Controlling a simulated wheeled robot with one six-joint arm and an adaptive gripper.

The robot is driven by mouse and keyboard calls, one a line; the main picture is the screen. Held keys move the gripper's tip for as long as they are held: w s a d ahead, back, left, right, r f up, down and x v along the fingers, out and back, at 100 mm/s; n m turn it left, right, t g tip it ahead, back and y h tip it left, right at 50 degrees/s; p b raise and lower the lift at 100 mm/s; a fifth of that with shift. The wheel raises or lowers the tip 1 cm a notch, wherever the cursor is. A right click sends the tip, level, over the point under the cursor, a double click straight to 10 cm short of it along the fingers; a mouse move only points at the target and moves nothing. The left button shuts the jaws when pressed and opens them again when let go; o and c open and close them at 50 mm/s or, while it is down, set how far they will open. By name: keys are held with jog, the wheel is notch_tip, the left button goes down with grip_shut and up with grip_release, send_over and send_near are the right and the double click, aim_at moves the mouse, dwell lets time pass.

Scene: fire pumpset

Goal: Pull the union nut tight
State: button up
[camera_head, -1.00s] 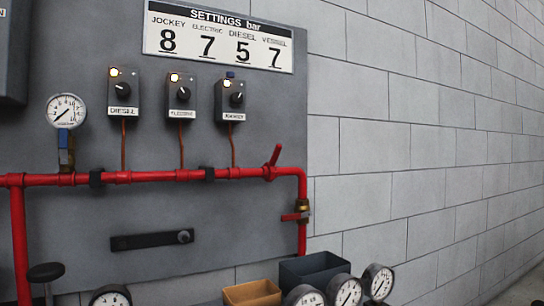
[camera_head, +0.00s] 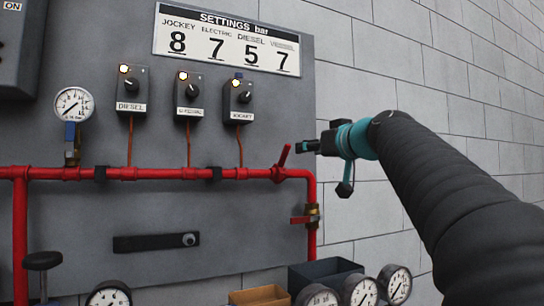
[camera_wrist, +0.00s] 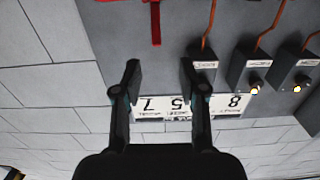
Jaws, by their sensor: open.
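A brass fitting (camera_head: 313,211) sits on the right red down-pipe, with a short red lever (camera_head: 299,220) at its left. It is the likeliest union nut, but I cannot tell its shape or tightness. My gripper (camera_head: 317,146) is above the brass fitting, right of the upright red handle (camera_head: 284,155) on the horizontal pipe. In the wrist view, which is upside down, my gripper (camera_wrist: 160,70) has its fingers apart with nothing between them. The red handle (camera_wrist: 155,24) shows beyond the fingertips. The brass fitting is not visible there.
The red horizontal pipe (camera_head: 150,173) runs along the grey panel, with a gauge (camera_head: 74,104) at left. Labelled switch boxes (camera_head: 188,96) hang above it. Several round gauges (camera_head: 360,291), a dark bin (camera_head: 325,270) and a tan bin (camera_head: 262,295) stand below. The block wall at right is bare.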

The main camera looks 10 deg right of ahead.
aim_at(288, 149)
jog(key=p+x, duration=0.1)
jog(key=x, duration=0.3)
jog(key=p+x, duration=0.2)
jog(key=x, duration=0.3)
jog(key=p+x, duration=0.1)
jog(key=x, duration=0.3)
jog(key=shift+w+d+r+p, duration=0.25)
jog(key=shift+w+r+p, duration=0.1)
jog(key=shift+w, duration=0.2)
grip_shut()
